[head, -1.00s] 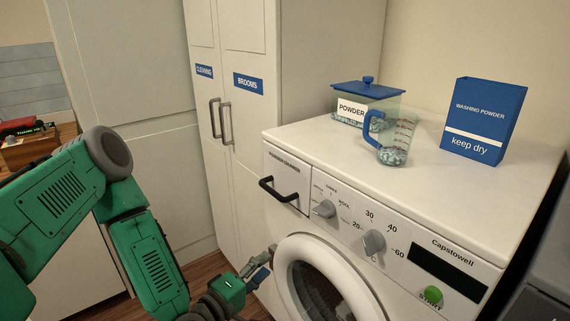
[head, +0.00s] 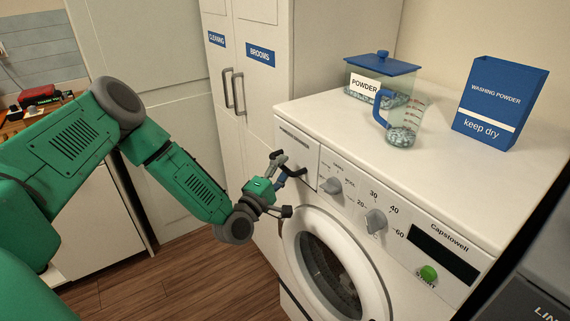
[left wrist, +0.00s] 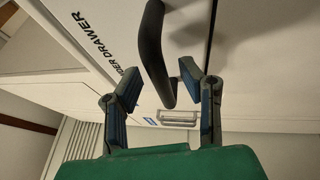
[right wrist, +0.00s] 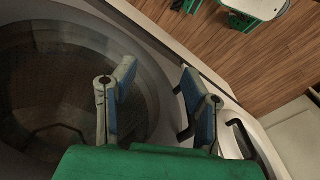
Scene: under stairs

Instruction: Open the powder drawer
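The powder drawer (head: 298,143) is the white panel at the washing machine's upper left corner and looks closed, flush with the front. Its lettering is partly visible in the left wrist view. Its black handle (left wrist: 153,58) is a curved bar; in the head view my gripper largely covers it. My left gripper (left wrist: 166,82) is open, one finger on each side of the handle's end, not clamped on it. It also shows at the drawer in the head view (head: 285,182). My right gripper (right wrist: 155,82) is open and empty near the round door opening, outside the head view.
The washing machine (head: 440,195) carries a lidded powder container (head: 362,86), a measuring jug (head: 404,130) and a blue washing powder box (head: 500,103) on top. A cupboard (head: 265,90) with two handles stands to its left. Wooden floor (head: 165,280) is clear in front.

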